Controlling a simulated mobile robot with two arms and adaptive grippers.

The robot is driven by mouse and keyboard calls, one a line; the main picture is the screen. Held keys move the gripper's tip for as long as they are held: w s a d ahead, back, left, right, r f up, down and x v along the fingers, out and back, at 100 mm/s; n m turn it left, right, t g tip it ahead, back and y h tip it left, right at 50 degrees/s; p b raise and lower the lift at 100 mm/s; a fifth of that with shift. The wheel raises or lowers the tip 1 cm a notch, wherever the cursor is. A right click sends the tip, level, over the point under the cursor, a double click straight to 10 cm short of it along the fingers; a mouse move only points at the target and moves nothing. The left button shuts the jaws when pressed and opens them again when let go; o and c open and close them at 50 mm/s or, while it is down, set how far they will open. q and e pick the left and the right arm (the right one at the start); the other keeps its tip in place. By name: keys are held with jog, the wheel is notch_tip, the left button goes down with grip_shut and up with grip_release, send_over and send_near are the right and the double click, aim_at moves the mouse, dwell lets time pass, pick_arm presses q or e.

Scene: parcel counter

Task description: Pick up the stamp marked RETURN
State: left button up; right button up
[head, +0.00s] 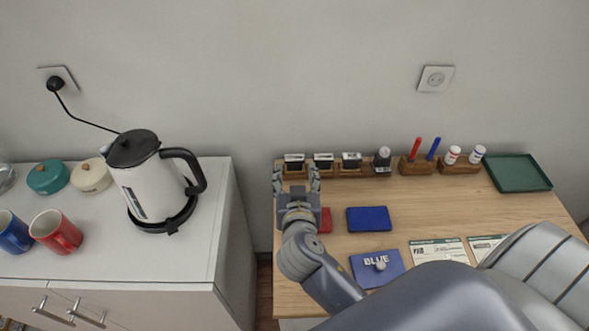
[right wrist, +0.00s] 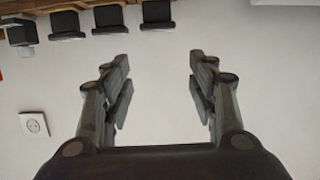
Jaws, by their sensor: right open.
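Several dark stamps with pale labels stand in a row in a wooden rack at the back left of the wooden counter. They are the first stamp (head: 294,161), the second stamp (head: 324,160), the third stamp (head: 351,160) and a rounder one (head: 383,157). The labels are too small to read, so I cannot tell which is marked RETURN. My right gripper (head: 296,180) is open and empty, in front of the leftmost stamp. In the right wrist view, its fingers (right wrist: 158,65) are spread, with the stamps (right wrist: 158,13) beyond them at the top.
A red pad (head: 326,221) is partly hidden by my right gripper. A blue pad (head: 369,219), a lid marked BLUE (head: 377,267) and printed cards (head: 438,251) lie on the counter. Pens (head: 415,148), small bottles (head: 453,154) and a green tray (head: 518,173) stand right. A kettle (head: 145,180) is left.

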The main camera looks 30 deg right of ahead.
aim_at(295, 160)
jog(key=w+d+f, duration=0.1)
jog(key=w+f+b, duration=0.1)
jog(key=w+f, duration=0.1)
jog(key=w+d+f, duration=0.1)
jog(key=w+f, duration=0.1)
jog(key=shift+w+d, duration=0.1)
jog(key=shift+d, duration=0.2)
jog(key=shift+p+x, duration=0.55)
jog(key=shift+x, duration=2.05)
pick_arm(q)
jog(key=shift+w+f, duration=0.35)
jog(key=shift+f, duration=0.05)
pick_arm(e)
jog(key=shift+r, duration=0.1)
jog(key=shift+c, duration=0.3)
jog(key=c, duration=0.6)
